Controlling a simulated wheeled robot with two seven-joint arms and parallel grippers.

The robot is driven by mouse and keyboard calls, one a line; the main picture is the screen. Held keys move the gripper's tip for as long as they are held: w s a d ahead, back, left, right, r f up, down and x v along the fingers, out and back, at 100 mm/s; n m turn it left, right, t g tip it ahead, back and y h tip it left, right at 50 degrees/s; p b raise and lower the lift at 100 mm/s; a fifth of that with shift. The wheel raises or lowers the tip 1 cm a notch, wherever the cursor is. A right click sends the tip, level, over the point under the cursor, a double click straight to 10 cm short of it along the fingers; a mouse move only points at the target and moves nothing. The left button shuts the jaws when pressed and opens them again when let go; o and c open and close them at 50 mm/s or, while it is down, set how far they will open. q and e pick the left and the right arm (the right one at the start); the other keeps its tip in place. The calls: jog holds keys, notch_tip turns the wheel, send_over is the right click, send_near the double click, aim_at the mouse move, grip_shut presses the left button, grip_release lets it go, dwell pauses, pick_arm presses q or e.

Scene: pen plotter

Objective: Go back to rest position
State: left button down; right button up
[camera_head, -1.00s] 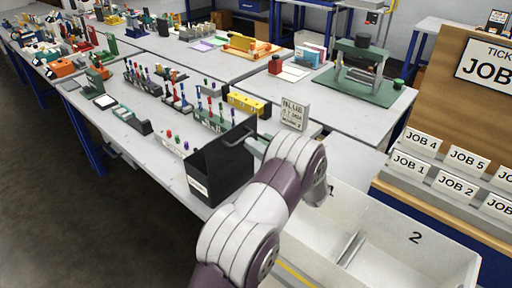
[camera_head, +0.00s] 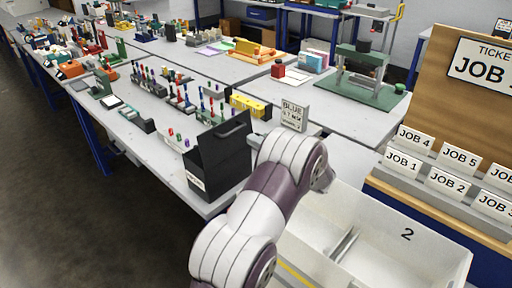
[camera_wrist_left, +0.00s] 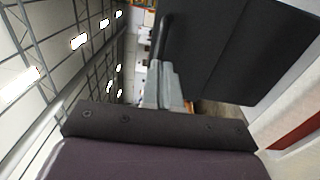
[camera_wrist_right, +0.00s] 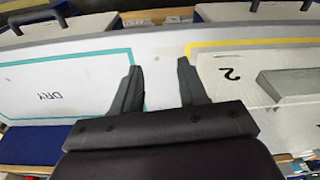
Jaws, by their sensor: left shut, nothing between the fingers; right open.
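My left arm (camera_head: 285,175) reaches across the head view, and its gripper is mostly hidden behind the arm. In the left wrist view my left gripper (camera_wrist_left: 160,85) is shut and empty. The black box with a handle (camera_head: 222,160) stands upright at the bench edge, just left of the arm; it also shows large in the left wrist view (camera_wrist_left: 235,45), close beside the fingers. My right gripper (camera_wrist_right: 160,85) is open and empty in the right wrist view, pointing toward a pale surface, and is not in the head view.
White bins (camera_head: 374,262) lie below and right of the left arm, one marked 2. A job board (camera_head: 480,120) stands at the right. The workbench (camera_head: 335,110) holds pen racks, a yellow block (camera_head: 250,103) and a green press (camera_head: 362,85). Open floor (camera_head: 60,210) lies at left.

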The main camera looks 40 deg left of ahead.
pick_arm(q)
jog(key=d, duration=0.3)
jog(key=shift+s+d+r, duration=0.15)
jog(key=w+d+r+m+t+h+p, duration=0.1)
jog(key=w+d+m+t+h+p, duration=0.15)
jog(key=d+m+t+h, duration=0.45)
jog(key=w+d+r+m+t+h+p, duration=0.1)
jog(key=w+d+m+t+h, duration=0.4)
jog(key=d+m, duration=0.55)
jog(key=s+d+f+m+g+h+p, duration=0.1)
jog(key=s+d+f+m+g+h, duration=0.15)
jog(key=s+m, duration=0.4)
jog(key=s+d+f+m+g+h+p, duration=0.1)
jog(key=s+d+f+m+g+h, duration=0.2)
jog(key=s+m, duration=0.4)
jog(key=s+a+f+m+g, duration=0.1)
jog(key=s+m+g, duration=0.3)
jog(key=s, duration=1.1)
jog(key=shift+f+m+g+h, duration=0.25)
jog(key=shift+g+h, duration=0.2)
jog(key=shift+g, duration=0.7)
pick_arm(e)
jog(key=r, duration=0.5)
jog(key=shift+a+r, duration=0.2)
jog(key=shift+r, duration=0.2)
